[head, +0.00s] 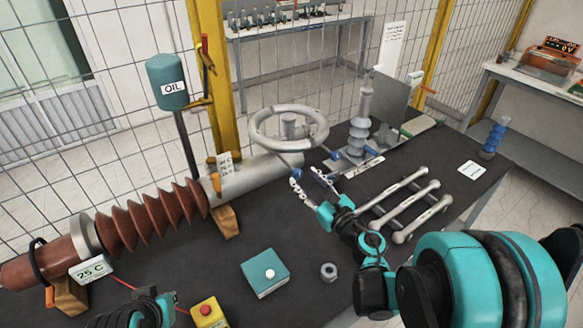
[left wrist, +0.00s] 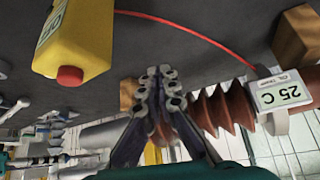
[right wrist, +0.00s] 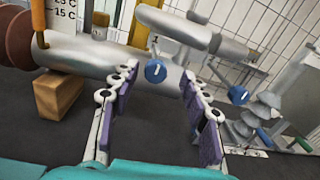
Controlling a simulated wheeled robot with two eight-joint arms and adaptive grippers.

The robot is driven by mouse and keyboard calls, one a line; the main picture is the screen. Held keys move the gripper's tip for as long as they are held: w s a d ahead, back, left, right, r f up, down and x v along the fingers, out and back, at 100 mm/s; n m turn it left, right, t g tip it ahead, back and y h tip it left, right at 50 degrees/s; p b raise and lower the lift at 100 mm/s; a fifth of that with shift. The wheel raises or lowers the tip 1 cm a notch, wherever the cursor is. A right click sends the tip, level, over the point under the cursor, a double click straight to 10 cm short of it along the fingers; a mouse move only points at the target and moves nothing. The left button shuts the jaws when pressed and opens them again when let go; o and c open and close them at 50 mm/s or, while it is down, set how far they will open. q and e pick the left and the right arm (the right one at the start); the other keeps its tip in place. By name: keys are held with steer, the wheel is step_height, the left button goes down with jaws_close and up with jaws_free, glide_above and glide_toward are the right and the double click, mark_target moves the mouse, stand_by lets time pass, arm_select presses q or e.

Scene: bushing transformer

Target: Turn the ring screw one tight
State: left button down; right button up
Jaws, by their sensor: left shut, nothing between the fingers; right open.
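A grey metal ring (head: 290,130) lies near the end of a grey cylinder, at the upper middle of the head view. A round blue screw head (right wrist: 155,71) with a white mark shows below the ring in the right wrist view. A second blue screw head (right wrist: 237,94) is to its right. My right gripper (head: 304,178) is open below the ring. In the right wrist view its fingers (right wrist: 158,74) stand either side of the first screw head, with nothing held; whether they touch it I cannot tell. My left gripper (left wrist: 158,76) is shut and empty.
The dark table (head: 190,265) holds a brown ribbed bushing (head: 150,217), a teal box (head: 265,272), a loose nut (head: 329,271) and a yellow button box (head: 208,313). Grey bars (head: 410,200) lie right of my right gripper. A grey insulator (head: 358,125) stands behind it.

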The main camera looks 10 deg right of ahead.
mark_target(290, 166)
steer(key=shift+a+f+n, duration=0.2)
steer(key=shift+f+n, duration=0.1)
steer(key=shift+n, duration=0.1)
steer(key=shift+w+a, duration=0.2)
steer(key=shift+w, duration=0.2)
steer(key=b+x, duration=0.1)
steer(key=x, duration=0.5)
steer(key=shift+w+a, duration=0.1)
steer(key=shift+w, duration=0.3)
jaws_close()
